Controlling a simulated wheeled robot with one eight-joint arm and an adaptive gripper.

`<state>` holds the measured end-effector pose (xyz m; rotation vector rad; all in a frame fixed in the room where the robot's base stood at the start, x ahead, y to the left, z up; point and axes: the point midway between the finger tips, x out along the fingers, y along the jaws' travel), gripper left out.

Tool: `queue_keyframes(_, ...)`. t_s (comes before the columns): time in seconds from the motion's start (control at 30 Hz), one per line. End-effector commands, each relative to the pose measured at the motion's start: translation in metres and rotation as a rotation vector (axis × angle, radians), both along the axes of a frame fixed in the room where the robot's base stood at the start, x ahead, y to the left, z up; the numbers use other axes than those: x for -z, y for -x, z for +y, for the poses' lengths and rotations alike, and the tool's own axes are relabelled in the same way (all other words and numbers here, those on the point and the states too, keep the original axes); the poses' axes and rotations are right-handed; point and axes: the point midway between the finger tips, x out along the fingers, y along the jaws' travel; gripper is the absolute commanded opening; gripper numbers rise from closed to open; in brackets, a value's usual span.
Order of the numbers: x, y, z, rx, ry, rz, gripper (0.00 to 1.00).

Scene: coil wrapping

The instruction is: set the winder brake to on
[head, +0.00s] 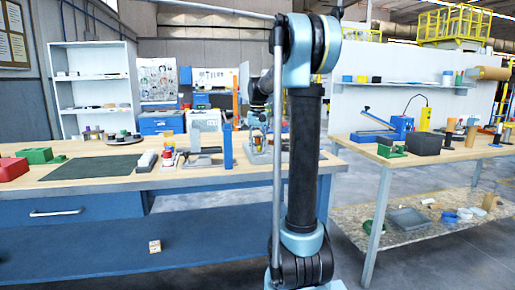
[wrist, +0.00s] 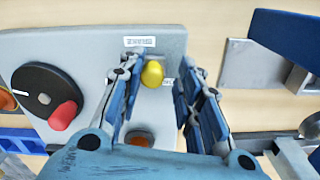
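In the wrist view a light grey panel (wrist: 85,47) carries a label reading BRAKE (wrist: 139,41), upside down in the picture. A yellow round knob (wrist: 152,74) sits near the label. My gripper (wrist: 161,72) is open, with one blue finger on each side of the yellow knob. The left finger is very close to it, and I cannot tell whether they touch; a gap shows on the right. The knob's base or lever is not clear. In the head view my arm hides the brake, and the gripper is hard to make out.
Left of my gripper on the panel is a black dial (wrist: 40,82) with a red handle (wrist: 63,115). An orange-red button (wrist: 139,138) lies between the finger bases. A blue block (wrist: 290,40) is at upper right. The wooden bench (head: 120,180) holds a dark green mat (head: 95,167).

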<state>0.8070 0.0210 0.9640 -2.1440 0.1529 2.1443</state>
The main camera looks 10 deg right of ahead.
Motion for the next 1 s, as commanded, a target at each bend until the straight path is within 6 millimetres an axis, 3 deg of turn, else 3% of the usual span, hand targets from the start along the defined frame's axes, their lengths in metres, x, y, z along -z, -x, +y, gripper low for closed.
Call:
queue_keyframes(0.47,-0.008,0.0,-0.005,0.006,0.003,0.0,0.4)
queue_keyframes(1.0,-0.097,-0.001,-0.004,0.005,0.002,0.001,0.4)
